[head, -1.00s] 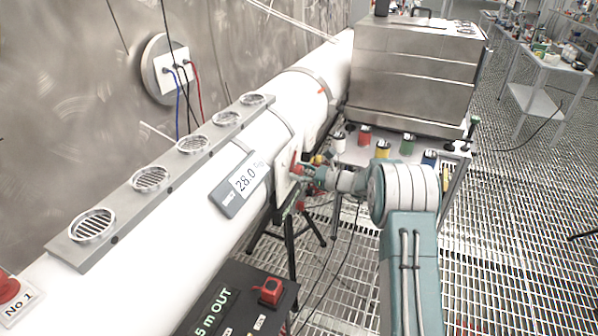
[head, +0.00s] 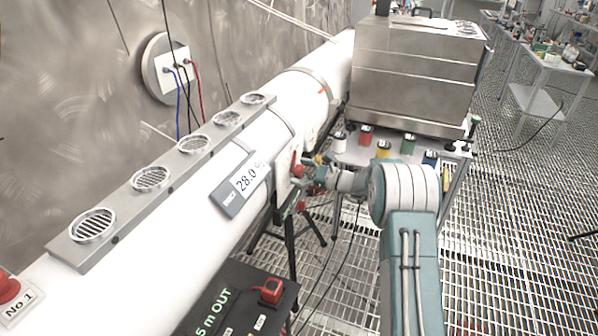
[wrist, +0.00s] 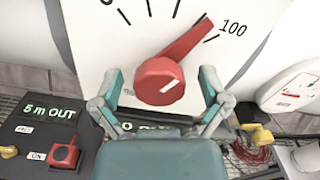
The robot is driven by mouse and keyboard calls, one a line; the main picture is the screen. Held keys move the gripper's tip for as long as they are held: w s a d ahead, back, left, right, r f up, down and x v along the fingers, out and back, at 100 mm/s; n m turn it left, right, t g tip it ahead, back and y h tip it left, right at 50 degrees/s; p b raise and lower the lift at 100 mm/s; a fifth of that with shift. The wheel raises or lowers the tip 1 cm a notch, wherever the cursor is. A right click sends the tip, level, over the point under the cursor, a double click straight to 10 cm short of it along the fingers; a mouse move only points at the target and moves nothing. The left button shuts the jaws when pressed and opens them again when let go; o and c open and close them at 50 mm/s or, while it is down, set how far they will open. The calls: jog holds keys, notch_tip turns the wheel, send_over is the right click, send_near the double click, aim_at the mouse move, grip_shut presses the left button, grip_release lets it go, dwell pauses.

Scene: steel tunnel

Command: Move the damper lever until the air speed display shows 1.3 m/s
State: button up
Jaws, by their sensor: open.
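The red damper lever (wrist: 185,60) sits on a white scale plate (wrist: 95,40). In the wrist view it has a round hub at the bottom and its arm points up and right, close to the 100 mark. My gripper (wrist: 161,76) is open, with one finger on each side of the hub; I cannot tell whether either finger touches it. In the head view my gripper (head: 314,173) is at the lever (head: 297,169) on the side of the white duct. The air speed display (head: 241,186) on the duct reads 28.0; its unit is too small to read.
A black box (head: 235,299) with a green "5 m OUT" readout and a red switch stands below the duct. A table with several coloured jars and a steel cabinet (head: 415,75) is behind my arm. Grated floor (head: 510,230) lies open at right.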

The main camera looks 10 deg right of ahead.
jog(key=v, duration=1.2)
